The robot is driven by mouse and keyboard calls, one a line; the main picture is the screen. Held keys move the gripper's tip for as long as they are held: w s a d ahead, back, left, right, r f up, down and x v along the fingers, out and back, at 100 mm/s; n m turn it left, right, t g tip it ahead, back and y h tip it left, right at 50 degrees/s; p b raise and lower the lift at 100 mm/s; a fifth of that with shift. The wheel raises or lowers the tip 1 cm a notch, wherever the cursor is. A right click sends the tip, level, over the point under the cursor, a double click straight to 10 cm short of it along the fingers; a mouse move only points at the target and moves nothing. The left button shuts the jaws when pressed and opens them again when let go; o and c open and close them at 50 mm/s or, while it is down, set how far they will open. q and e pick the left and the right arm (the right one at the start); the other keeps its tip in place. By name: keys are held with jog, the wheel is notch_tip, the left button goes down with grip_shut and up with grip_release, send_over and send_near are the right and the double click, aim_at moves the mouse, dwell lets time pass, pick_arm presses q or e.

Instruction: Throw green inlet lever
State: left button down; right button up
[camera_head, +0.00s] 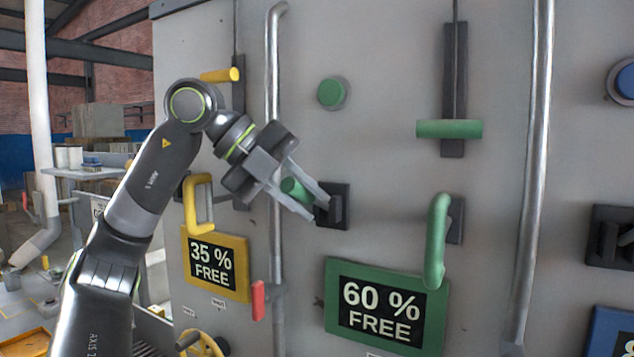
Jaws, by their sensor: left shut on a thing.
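My left gripper (311,203) is in front of the grey panel, its fingers pointing down and right. It is shut on a green lever (296,190), whose green end shows between the two fingers. A black mount (339,207) on the panel is right beside the fingertips; the fingers hide part of the lever and how it joins the mount. Below is a green sign (338,341) reading "60 % FREE". My right gripper is not in view.
A green button (332,93), a green slider handle (462,129) and an upright green handle (437,240) stick out nearby. Vertical metal pipes (534,170) (273,110) run along the panel. Yellow handle (199,204) and yellow sign (240,278) are at left.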

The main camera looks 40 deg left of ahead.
pick_arm(q)
jog(key=shift+w+r+g+p, duration=0.15)
jog(key=shift+r+g+p, duration=0.2)
jog(key=shift+p, duration=0.2)
jog(key=shift+r, duration=0.1)
jog(key=shift+p, duration=0.3)
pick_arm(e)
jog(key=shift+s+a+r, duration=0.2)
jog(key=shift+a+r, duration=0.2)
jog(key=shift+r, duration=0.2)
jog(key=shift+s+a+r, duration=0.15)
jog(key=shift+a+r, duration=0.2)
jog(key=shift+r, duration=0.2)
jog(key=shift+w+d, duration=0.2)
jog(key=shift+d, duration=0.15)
pick_arm(q)
jog(key=c, duration=1.3)
grip_release()
jog(key=shift+w+a, duration=0.1)
jog(key=shift+w, duration=0.05)
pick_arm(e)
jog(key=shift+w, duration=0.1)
pick_arm(q)
jog(key=shift+o, duration=0.2)
jog(key=v, duration=0.7)
jog(key=shift+a, duration=0.15)
jog(key=shift+r, duration=0.15)
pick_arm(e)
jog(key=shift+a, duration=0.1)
